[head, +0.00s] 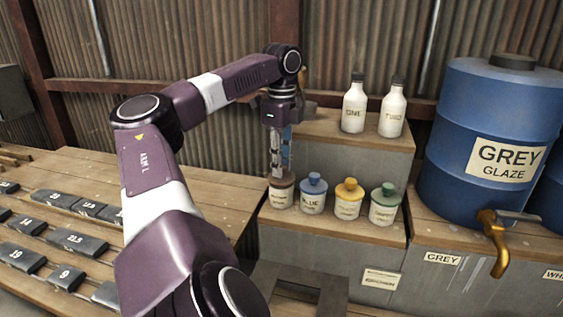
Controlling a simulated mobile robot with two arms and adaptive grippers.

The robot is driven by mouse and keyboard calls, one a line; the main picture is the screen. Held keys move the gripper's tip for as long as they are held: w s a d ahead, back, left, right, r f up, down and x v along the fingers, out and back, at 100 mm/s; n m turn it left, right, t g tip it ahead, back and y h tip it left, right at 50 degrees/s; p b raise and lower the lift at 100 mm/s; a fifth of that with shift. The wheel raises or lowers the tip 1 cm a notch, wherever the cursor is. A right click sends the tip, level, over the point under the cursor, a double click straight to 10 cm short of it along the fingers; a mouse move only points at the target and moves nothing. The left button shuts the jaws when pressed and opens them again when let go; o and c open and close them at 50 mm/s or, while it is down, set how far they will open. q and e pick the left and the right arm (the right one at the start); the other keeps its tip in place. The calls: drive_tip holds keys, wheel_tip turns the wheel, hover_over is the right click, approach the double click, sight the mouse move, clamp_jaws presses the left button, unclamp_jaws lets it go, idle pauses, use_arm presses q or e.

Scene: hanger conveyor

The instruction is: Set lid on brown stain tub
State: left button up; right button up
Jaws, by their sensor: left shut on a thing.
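The brown stain tub (281,197) stands at the left end of a row of small tubs on the low wooden shelf. My left gripper (281,168) points straight down over it and is shut, with its fingertips at the tub's top. A dark brown lid (282,181) shows under the fingertips, at the tub's mouth. The fingers hide the knob, and I cannot tell whether the lid sits flat on the rim. My right gripper is not in view.
Two white bottles, ONE (354,108) and TWO (392,112), stand on the higher shelf (318,124). A blue GREY GLAZE drum (470,110) has a brass tap (495,240).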

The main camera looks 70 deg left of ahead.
use_arm(q)
drive_tip(key=shift+f+b, duration=0.4)
drive_tip(key=shift+f, duration=0.15)
idle(1.1)
drive_tip(key=o, duration=0.7)
drive_tip(key=o, duration=0.5)
drive_tip(key=shift+o, duration=0.2)
drive_tip(key=shift+r, duration=0.15)
wheel_tip(320, 180, up, 12)
idle(0.4)
drive_tip(key=shift+d+f, duration=0.1)
drive_tip(key=shift+f, duration=0.15)
